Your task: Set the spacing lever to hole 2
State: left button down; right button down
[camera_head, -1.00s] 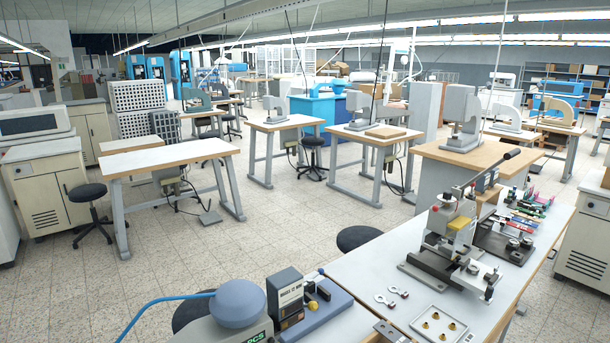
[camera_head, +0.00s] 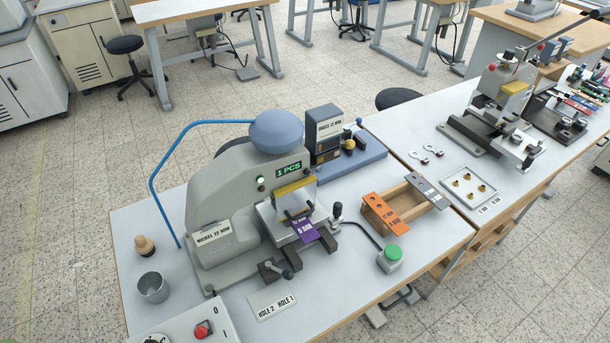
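A grey stamping machine (camera_head: 215,200) with a blue-grey domed top (camera_head: 277,132) stands on the near table. Its green display reads "1 PCS". A small dark lever (camera_head: 287,273) sits on a black block at the machine's front foot, and it looks like the spacing lever. A white label (camera_head: 273,306) reading "HOLE 2 HOLE 1" lies in front of it, with HOLE 2 on the left. I cannot tell which hole the lever is in. A purple strip (camera_head: 306,231) lies under the machine's yellow-edged guard.
A green push button (camera_head: 392,256) on a grey box sits right of the machine. A wooden holder (camera_head: 408,200) carries an orange and a grey strip. A metal cup (camera_head: 153,287), a wooden-handled stamp (camera_head: 145,246) and a red-button control box (camera_head: 187,327) are at the left.

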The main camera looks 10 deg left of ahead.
aim_at(287, 274)
jog(key=k+l+u, duration=0.2)
jog(key=l, duration=0.2)
jog(key=k+l+u, duration=0.1)
jog(key=l+u, duration=0.15)
jog(key=l, duration=0.2)
jog(key=k+l+u, duration=0.2)
jog(key=l, duration=0.15)
